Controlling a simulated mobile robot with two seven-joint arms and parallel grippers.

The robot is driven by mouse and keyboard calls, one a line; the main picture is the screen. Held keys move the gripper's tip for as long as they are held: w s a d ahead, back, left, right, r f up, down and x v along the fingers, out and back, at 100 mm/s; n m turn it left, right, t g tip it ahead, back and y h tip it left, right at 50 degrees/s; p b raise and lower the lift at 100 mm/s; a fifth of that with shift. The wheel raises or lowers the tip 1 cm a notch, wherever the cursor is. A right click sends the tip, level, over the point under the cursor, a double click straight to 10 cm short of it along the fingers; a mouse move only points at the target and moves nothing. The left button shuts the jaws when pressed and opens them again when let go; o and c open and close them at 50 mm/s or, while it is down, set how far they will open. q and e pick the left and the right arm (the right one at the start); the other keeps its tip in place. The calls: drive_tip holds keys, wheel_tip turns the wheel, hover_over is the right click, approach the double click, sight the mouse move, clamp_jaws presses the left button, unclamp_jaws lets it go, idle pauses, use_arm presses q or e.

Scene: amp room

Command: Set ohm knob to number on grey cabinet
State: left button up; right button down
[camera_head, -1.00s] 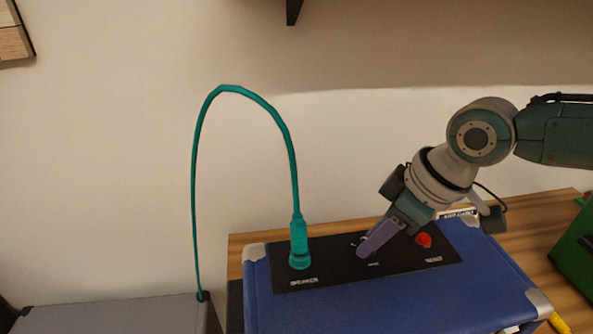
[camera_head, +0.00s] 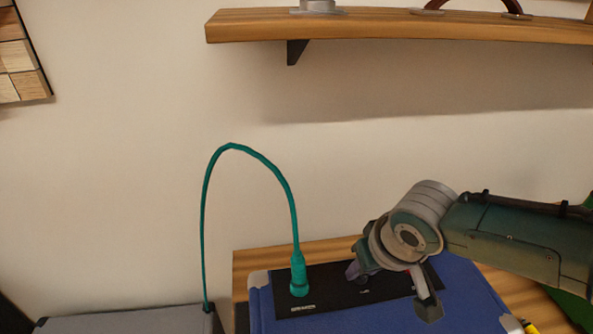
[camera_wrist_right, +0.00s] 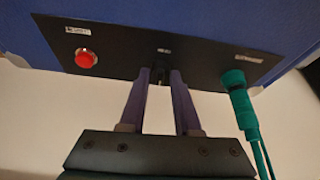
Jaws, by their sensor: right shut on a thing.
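The black panel (camera_head: 335,296) lies on top of a blue cabinet (camera_head: 400,318). A small dark knob (camera_wrist_right: 160,76) at the panel's middle is between the fingers of my right gripper (camera_head: 356,273), which is shut on it. In the right wrist view my gripper (camera_wrist_right: 159,74) has a purple finger on each side of the knob. The knob's setting and its numbers cannot be read. The grey cabinet (camera_head: 130,324) shows only its top at the lower left, with a teal cable entering it. My left gripper is not in view.
A teal plug (camera_head: 299,276) stands upright in the panel, left of my right gripper, and its cable (camera_head: 203,210) arches to the grey cabinet. A red button (camera_wrist_right: 86,59) is on the panel's other side. A wooden shelf (camera_head: 400,25) hangs above.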

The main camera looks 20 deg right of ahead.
drive_tip(key=shift+m, duration=0.5)
drive_tip(key=c, duration=0.6)
unclamp_jaws()
drive_tip(key=shift+r, duration=0.1)
drive_tip(key=shift+r+p, duration=0.25)
drive_tip(key=shift+p, duration=0.15)
drive_tip(key=p+v, duration=0.2)
drive_tip(key=v, duration=0.2)
drive_tip(key=p+v, duration=0.1)
drive_tip(key=v, duration=0.4)
drive_tip(key=shift+s+a+r+p, duration=0.1)
drive_tip(key=shift+a+p, duration=0.1)
drive_tip(key=shift+p, duration=0.2)
drive_tip(key=shift+s+a, duration=0.1)
